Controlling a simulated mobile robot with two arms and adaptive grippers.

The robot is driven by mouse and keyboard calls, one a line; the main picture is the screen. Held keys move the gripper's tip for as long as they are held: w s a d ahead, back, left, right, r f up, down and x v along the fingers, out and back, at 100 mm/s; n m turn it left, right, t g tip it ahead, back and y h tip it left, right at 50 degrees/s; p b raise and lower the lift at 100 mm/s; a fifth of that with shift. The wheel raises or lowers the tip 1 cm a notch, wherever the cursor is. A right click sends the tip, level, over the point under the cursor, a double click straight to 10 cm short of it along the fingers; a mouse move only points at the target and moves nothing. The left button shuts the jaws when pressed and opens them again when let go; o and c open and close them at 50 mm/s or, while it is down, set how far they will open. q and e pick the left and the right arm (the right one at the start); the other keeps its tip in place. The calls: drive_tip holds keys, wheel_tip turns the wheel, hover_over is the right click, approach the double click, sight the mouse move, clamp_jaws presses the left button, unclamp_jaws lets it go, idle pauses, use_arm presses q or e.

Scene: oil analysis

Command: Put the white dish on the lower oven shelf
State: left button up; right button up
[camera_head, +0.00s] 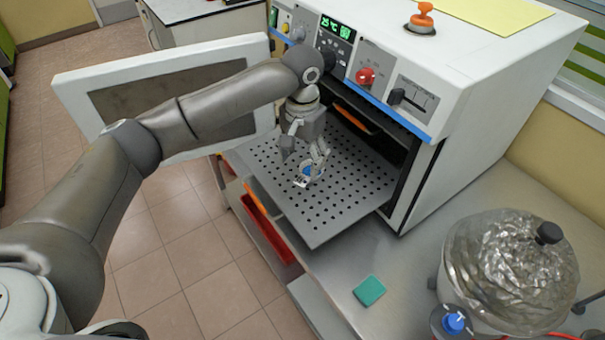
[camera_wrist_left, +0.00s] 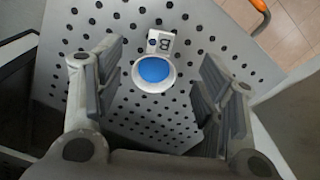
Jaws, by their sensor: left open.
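The white dish (camera_wrist_left: 153,73) has a round blue middle and a tab marked B. It rests on a grey perforated oven shelf (camera_head: 338,216) that is pulled out of the oven. In the head view the dish (camera_head: 304,180) is partly hidden by my left gripper (camera_head: 302,158). The left gripper is open above the dish. In the left wrist view its fingers (camera_wrist_left: 158,100) stand apart on either side of the dish, clear of it. The oven (camera_head: 470,75) is white with its door (camera_head: 75,88) swung open to the left. My right gripper is not in view.
A teal block (camera_head: 369,291) lies on the grey bench (camera_head: 430,240). A foil-covered vessel (camera_head: 510,265) with a blue-capped part stands at the right. An orange-handled item (camera_head: 355,118) shows inside the oven. Open tiled floor (camera_head: 175,260) lies at the left.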

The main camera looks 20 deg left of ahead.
use_arm(q)
drive_tip(key=shift+r+b, duration=0.3)
drive_tip(key=shift+r, duration=1.95)
drive_tip(key=shift+f, duration=0.1)
